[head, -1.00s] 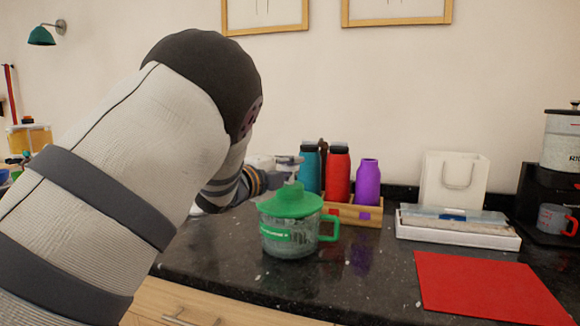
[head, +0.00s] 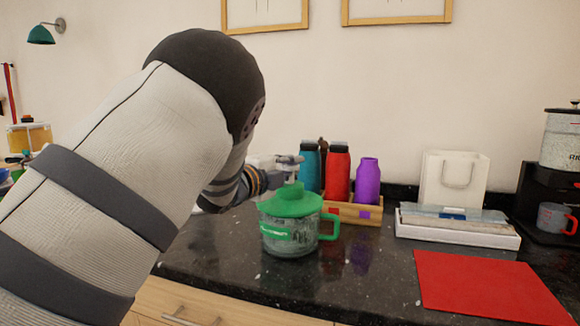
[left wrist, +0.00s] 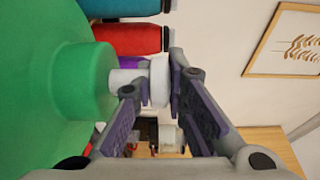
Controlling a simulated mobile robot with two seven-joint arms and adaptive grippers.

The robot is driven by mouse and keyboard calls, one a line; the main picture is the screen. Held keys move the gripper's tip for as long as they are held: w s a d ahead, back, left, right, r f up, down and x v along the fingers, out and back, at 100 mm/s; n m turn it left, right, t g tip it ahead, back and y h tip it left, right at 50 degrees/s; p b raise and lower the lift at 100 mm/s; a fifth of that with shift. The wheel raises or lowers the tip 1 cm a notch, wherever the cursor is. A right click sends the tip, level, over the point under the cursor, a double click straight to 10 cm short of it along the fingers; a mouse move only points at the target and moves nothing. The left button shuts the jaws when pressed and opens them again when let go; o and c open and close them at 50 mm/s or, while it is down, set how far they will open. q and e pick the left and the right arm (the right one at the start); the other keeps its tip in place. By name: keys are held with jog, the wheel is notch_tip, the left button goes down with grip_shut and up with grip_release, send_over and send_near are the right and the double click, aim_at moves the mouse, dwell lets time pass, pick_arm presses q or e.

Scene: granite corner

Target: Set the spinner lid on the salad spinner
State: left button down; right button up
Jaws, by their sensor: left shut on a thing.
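The green spinner lid (head: 290,204) appears level at the top of the clear salad spinner (head: 288,242), which has a green handle on its right. I cannot tell whether the lid is fully seated or slightly raised. My left gripper (head: 289,160) is above the lid, partly hidden by my arm. In the left wrist view the lid (left wrist: 40,90) fills the left side, and my left gripper (left wrist: 150,88) is shut on its pale knob (left wrist: 158,80). The bowl is hidden in that view. My right gripper is not in view.
A wooden holder (head: 362,214) with a teal, a red (head: 337,172) and a purple bottle (head: 368,182) stands close behind the spinner. A white tray (head: 458,231) and a red mat (head: 487,288) lie to the right. Dark counter between spinner and mat is clear.

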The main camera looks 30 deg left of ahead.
pick_arm(q)
jog(key=shift+f, duration=0.45)
jog(key=c, duration=1.9)
grip_release()
jog(key=s, duration=1.1)
jog(key=shift+a, duration=0.2)
